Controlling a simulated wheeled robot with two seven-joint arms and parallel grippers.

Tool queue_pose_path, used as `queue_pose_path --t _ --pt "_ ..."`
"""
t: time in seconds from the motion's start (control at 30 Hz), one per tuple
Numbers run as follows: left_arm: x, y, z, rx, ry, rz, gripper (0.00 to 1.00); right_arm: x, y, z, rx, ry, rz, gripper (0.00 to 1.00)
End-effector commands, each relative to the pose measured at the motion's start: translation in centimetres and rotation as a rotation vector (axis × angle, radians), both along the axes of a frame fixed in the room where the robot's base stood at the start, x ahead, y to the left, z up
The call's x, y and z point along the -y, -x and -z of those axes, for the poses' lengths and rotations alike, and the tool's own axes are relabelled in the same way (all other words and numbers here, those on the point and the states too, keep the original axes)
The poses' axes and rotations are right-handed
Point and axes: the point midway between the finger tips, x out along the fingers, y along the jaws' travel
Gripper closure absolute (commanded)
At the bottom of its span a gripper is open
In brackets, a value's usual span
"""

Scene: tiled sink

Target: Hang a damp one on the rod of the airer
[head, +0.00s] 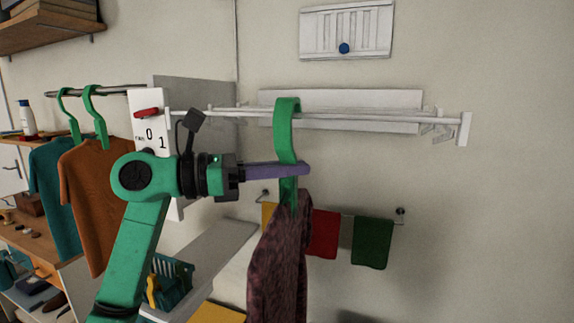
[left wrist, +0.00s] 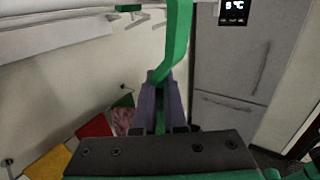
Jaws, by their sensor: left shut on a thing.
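My left gripper (head: 290,170) has purple fingers shut on the neck of a green hanger (head: 287,125). A dark maroon patterned garment (head: 280,260) hangs from this hanger. The hanger's hook is level with the white rod (head: 380,115) of the wall airer and overlaps it in the head view. In the left wrist view the hanger (left wrist: 178,45) rises from the fingers (left wrist: 162,105) to the white airer at the top edge. I cannot tell whether the hook rests on the rod. My right gripper is not in view.
Teal (head: 55,180) and orange (head: 95,200) shirts hang on green hangers from a dark rail at left. A panel marked 0 and 1 (head: 150,130) stands at the airer's left end. Red (head: 322,233) and green (head: 372,242) cloths hang below. The rod's right part is clear.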

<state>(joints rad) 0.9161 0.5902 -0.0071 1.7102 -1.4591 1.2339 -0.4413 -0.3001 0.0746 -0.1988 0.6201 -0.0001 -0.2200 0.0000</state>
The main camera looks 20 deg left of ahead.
Motion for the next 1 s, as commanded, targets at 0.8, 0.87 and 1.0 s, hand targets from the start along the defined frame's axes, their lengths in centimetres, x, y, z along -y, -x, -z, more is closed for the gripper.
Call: queue_pose_path --t 0.8,0.87,1.0 --pt "-0.1 0.0 0.8 -0.001 -0.001 -0.001 0.56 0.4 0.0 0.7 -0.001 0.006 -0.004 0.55" --pt "-0.4 0.2 0.9 -0.001 -0.001 -0.002 0.56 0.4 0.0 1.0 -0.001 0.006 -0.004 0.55" --pt "-2.6 1.4 1.3 0.001 -0.001 -0.005 0.56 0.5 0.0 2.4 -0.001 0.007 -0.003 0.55"
